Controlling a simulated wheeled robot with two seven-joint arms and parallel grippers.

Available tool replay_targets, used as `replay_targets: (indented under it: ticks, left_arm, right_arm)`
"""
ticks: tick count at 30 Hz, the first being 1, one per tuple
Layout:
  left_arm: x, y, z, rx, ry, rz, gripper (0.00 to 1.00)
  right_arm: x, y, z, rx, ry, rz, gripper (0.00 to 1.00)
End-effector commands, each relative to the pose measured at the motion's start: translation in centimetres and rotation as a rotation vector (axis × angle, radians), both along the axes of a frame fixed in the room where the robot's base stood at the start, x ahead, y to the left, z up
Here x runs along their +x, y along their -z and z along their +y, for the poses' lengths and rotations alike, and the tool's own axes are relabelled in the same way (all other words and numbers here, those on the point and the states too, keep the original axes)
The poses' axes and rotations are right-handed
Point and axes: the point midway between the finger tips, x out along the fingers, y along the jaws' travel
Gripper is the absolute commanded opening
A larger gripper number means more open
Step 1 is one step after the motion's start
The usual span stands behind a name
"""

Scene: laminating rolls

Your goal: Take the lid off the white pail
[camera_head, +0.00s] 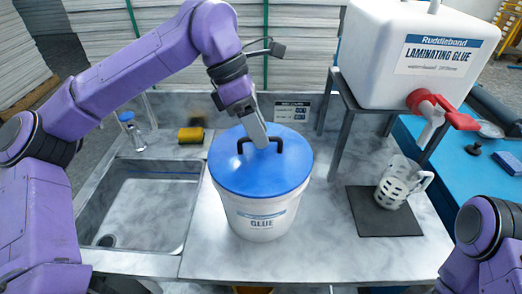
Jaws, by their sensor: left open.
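The white pail (258,218) stands upright on the grey counter, with a "GLUE" label on its front. Its blue lid (240,178) sits on top and covers the opening. A dark handle (244,142) stands up from the lid's far part. My left gripper (262,142) reaches down from the upper left to the handle and is open. It overlaps the handle in the picture; I cannot tell whether it touches. My right arm shows only in part at the lower right, and its gripper is out of view.
A sink (150,205) lies left of the pail, with a yellow sponge (191,134) behind it. A white glue tank (385,60) with a red tap stands on a metal stand at right.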

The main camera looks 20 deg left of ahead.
Motion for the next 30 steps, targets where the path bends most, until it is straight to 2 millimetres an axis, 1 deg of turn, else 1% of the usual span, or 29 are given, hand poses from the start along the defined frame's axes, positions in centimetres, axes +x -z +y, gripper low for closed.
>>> replay_targets:
  ticks: [3,8,9,11,12,13,22,25,28,30]
  left_arm:
    - [-0.1,0.8,-0.4,-0.002,0.001,-0.001,0.42]
    - [-0.1,0.8,-0.4,-0.001,-0.001,-0.002,0.42]
    - [-0.1,0.8,-0.4,-0.001,-0.001,-0.002,0.39]
    - [-0.1,0.8,-0.4,-0.001,-0.001,-0.002,0.19]
    - [-0.1,0.8,-0.4,-0.001,-0.001,-0.002,0.06]
    - [-0.1,0.8,-0.4,-0.001,-0.001,-0.002,0.0]
    - [-0.1,0.8,-0.4,-0.002,0.0,-0.002,0.0]
    - [0.0,0.4,-0.4,-0.001,0.0,-0.003,0.0]
    - [0.0,-0.6,-0.4,-0.001,-0.001,-0.007,0.0]
    - [0.0,-2.1,-0.5,0.0,-0.001,-0.008,0.0]
  right_arm:
    - [0.0,-0.1,0.0,0.0,0.0,0.0,0.43]
    - [0.0,-0.1,0.0,0.0,0.0,0.0,0.43]
    - [0.0,-0.1,0.0,0.0,0.0,0.0,0.43]
    - [0.0,-0.1,0.0,0.001,0.0,0.001,0.43]
    - [0.0,-0.1,0.0,0.0,0.0,0.0,0.43]
    - [0.0,-0.1,0.0,0.0,0.0,0.0,0.43]
    - [0.0,-0.1,0.0,0.0,0.0,0.0,0.43]
    - [0.0,0.1,0.0,0.0,0.0,0.0,0.43]
    - [0.0,0.5,0.0,0.0,0.0,0.0,0.43]
    - [0.0,0.9,0.0,0.0,0.0,0.0,0.43]
